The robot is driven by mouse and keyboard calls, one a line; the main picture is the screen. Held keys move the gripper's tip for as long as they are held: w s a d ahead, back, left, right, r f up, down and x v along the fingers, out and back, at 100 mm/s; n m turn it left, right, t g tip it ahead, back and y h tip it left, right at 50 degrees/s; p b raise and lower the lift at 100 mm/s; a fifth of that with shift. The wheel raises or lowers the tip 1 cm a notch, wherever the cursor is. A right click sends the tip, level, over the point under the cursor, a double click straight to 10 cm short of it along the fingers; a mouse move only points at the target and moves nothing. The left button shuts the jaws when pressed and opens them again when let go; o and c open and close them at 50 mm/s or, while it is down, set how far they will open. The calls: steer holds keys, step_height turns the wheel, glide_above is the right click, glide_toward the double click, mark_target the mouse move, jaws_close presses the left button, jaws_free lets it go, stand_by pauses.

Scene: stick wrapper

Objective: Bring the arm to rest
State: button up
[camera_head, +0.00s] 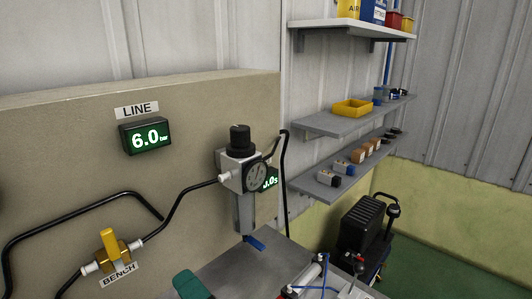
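My arm and gripper do not show in the head camera view, so I cannot tell their pose or what the gripper holds. The view is filled by a beige panel (60,160) with a pressure regulator (238,175), topped by a black knob (240,139) and carrying a round gauge (256,178). A display (146,136) under the LINE label reads 6.0 bar. A yellow-handled valve (112,246) sits on the hose above the BENCH label, its handle upright.
A grey bench top (235,270) lies at the bottom, with a green object (190,286) cut off by the frame edge and a blue piece (255,242) below the regulator. Wall shelves (350,122) with bins and boxes stand right. A black machine (361,224) stands beyond the bench.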

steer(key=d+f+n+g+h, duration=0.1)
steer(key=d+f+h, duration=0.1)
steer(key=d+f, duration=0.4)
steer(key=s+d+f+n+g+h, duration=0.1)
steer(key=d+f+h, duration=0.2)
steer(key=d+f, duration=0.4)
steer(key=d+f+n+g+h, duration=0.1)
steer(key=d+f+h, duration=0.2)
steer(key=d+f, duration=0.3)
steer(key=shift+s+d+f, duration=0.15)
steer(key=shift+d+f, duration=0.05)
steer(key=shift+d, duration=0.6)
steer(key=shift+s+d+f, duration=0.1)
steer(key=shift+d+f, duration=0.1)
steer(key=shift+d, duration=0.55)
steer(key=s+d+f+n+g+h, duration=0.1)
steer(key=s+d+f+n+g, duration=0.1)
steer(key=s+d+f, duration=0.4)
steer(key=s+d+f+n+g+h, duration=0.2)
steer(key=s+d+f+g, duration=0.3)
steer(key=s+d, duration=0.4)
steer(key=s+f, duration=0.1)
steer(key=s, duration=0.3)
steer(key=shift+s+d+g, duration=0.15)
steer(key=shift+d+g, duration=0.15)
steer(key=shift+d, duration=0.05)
